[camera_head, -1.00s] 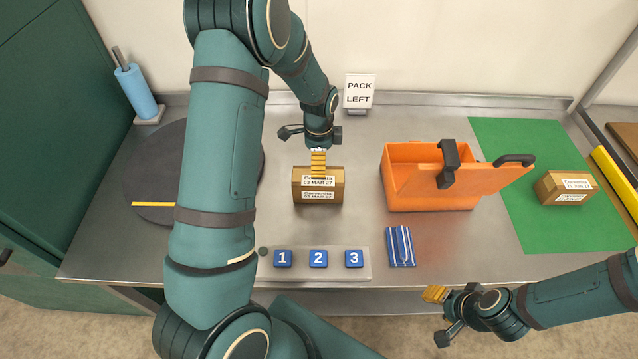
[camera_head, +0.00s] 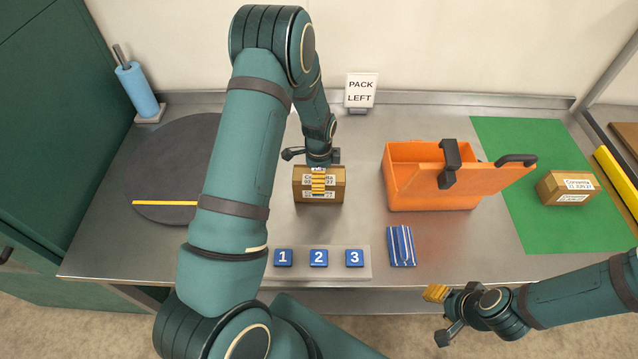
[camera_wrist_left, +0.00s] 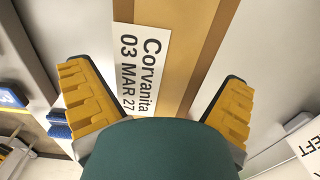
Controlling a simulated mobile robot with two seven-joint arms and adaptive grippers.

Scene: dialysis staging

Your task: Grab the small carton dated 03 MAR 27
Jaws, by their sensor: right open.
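The small brown carton (camera_head: 338,184) marked Corvanita 03 MAR 27 sits on the steel bench in the head view. In the left wrist view the carton (camera_wrist_left: 185,60) lies between the two spread fingers of the left gripper (camera_wrist_left: 160,105), with gaps at both sides. The left gripper is open and holds nothing. My right gripper (camera_head: 436,294) is open and empty in front of the bench's front edge.
A similar carton (camera_head: 567,188), whose label seems to read JUN 27, sits on a green mat (camera_head: 505,150) at right. An orange box (camera_head: 430,198) with black handles stands between. Numbered blue buttons (camera_head: 318,258), a striped blue packet (camera_head: 401,246) and a PACK LEFT sign (camera_head: 360,90) are nearby.

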